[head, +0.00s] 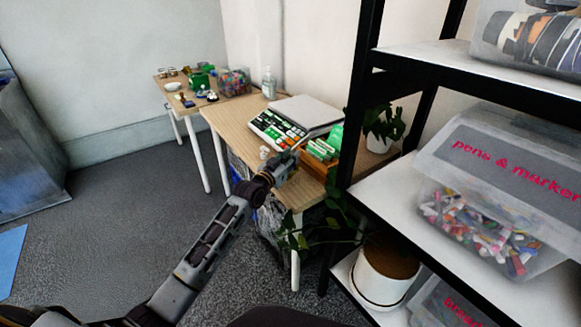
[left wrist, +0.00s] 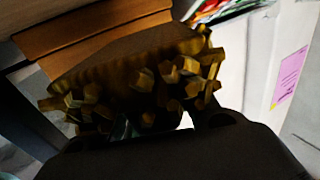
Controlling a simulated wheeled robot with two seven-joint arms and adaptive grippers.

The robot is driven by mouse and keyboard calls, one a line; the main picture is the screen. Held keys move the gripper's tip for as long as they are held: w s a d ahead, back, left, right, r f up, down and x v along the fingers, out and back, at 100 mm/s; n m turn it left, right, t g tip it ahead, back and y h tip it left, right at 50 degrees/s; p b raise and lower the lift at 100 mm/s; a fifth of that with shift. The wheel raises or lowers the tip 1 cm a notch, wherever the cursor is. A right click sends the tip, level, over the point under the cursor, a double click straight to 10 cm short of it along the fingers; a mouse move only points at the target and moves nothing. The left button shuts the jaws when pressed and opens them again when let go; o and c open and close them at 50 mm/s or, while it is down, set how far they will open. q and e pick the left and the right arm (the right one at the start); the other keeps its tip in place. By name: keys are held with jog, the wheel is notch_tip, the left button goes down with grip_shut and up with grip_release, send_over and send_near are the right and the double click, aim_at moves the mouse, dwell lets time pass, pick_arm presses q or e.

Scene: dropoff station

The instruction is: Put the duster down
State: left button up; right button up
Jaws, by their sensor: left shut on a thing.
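My left gripper (head: 284,168) is over the front edge of the near wooden table (head: 232,115), with its arm coming in from the lower left. In the left wrist view it is shut on the duster (left wrist: 150,80), a dark yellow-brown thing with a knobbly, tufted edge. The duster fills the middle of that view and hides the fingertips. In the head view I cannot make out the duster clearly against the clutter behind the gripper. Whether it touches the table cannot be told. My right gripper is not in view.
A tray of green and white items (head: 275,130), a grey flat-topped device (head: 306,111) and a clear bottle (head: 269,82) crowd the table. A black-framed shelf (head: 353,130) with plastic bins (head: 500,190) stands close on the right. A trailing plant (head: 300,240) hangs near the table's front. Open floor (head: 110,220) lies left.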

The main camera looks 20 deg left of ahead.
pick_arm(q)
jog(key=shift+f, duration=0.35)
jog(key=shift+f+b, duration=0.4)
jog(key=shift+f, duration=1.1)
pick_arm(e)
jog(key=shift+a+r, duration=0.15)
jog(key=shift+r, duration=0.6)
pick_arm(q)
jog(key=shift+f, duration=0.1)
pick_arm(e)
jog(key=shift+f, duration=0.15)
pick_arm(q)
jog(key=o, duration=0.8)
jog(key=shift+c, duration=0.2)
jog(key=shift+o, duration=0.7)
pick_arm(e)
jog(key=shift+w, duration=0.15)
